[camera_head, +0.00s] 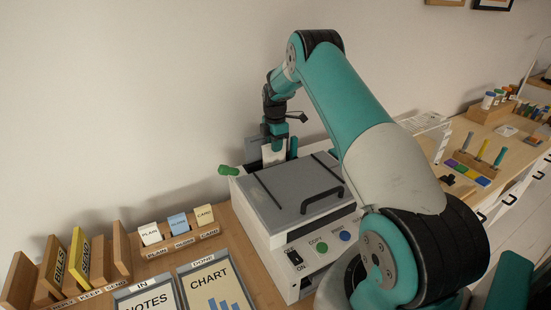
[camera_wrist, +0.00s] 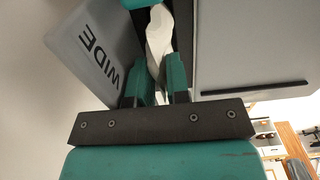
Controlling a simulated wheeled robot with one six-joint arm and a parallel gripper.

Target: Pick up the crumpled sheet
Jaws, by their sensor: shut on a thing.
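The crumpled sheet (camera_head: 269,156) is white and stands in the slot at the back of a copier-like machine (camera_head: 262,237). In the wrist view the sheet (camera_wrist: 158,38) is a creased strip between my teal fingers. My gripper (camera_head: 279,147) points down at the back of the machine. In the wrist view my gripper (camera_wrist: 158,80) is shut on the sheet. The sheet's lower end is hidden in the slot.
A grey panel marked WIDE (camera_wrist: 88,45) stands close beside my fingers. The machine's grey lid (camera_head: 295,190) has a dark handle, and a green knob (camera_head: 228,170) sticks out left.

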